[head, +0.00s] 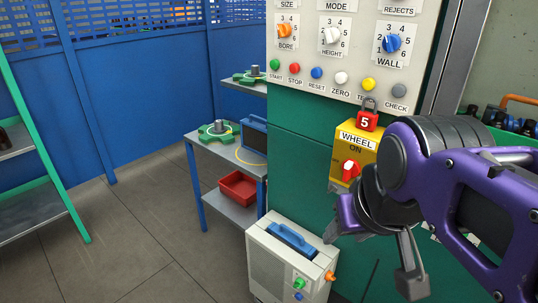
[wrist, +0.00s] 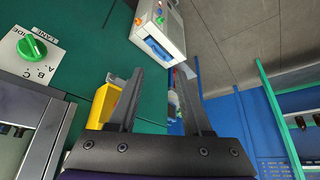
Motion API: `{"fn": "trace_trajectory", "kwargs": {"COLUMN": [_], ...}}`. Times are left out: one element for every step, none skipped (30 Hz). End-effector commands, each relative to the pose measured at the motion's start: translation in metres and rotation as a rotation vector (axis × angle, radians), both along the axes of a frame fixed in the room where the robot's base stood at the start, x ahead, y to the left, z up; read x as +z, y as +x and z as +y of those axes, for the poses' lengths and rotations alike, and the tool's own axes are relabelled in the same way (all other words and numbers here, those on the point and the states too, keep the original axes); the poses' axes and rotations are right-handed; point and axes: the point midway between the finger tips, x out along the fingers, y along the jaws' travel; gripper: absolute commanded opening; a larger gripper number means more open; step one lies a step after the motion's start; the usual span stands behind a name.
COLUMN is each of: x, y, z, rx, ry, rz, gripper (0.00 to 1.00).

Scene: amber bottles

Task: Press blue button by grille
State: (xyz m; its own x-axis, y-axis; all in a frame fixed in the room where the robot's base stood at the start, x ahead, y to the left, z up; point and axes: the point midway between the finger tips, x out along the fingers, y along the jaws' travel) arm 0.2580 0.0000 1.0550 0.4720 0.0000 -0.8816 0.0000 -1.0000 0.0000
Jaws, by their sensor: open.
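A small blue button (head: 298,296) shows low on the front of a pale box unit (head: 268,268), below a green knob (head: 299,284). Slatted lines on that front look like a grille (head: 267,283). Another blue button, labelled RESET (head: 316,73), sits on the upright control panel. My gripper (head: 345,232) is above and right of the box, apart from it, in front of the green cabinet. In the wrist view my gripper (wrist: 160,70) is open and empty between its dark fingers. The box (wrist: 178,28) appears beyond the fingertips there; its small controls are hard to make out.
A yellow switch box (head: 343,185) with a red knob and red padlock (head: 367,118) is beside my gripper. The green cabinet (head: 295,165) stands behind. A blue-legged workbench (head: 203,150) is left of it; the grey floor (head: 140,215) is clear.

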Motion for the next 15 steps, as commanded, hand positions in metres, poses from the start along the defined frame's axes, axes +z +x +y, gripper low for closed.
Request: {"fn": "trace_trajectory", "kwargs": {"x": [0.0,0.0,0.0,0.0,0.0,0.0,0.0,0.0,0.0,0.0,0.0,0.0,0.0,0.0,0.0], "y": [0.0,0.0,0.0,0.0,0.0,0.0,0.0,0.0,0.0,0.0,0.0,0.0,0.0,0.0,0.0], "z": [0.0,0.0,0.0,0.0,0.0,0.0,0.0,0.0,0.0,0.0,0.0,0.0,0.0,0.0,0.0], "rx": [0.0,0.0,0.0,0.0,0.0,0.0,0.0,0.0,0.0,0.0,0.0,0.0,0.0,0.0,0.0], "ry": [0.0,0.0,0.0,0.0,0.0,0.0,0.0,0.0,0.0,0.0,0.0,0.0,0.0,0.0,0.0], "rz": [0.0,0.0,0.0,0.0,0.0,0.0,0.0,0.0,0.0,0.0,0.0,0.0,0.0,0.0,0.0], "gripper": [0.38,0.33,0.26,0.2,0.15,0.08,0.02,0.0,0.0,0.0,0.0,0.0,0.0,0.0,0.0]}}
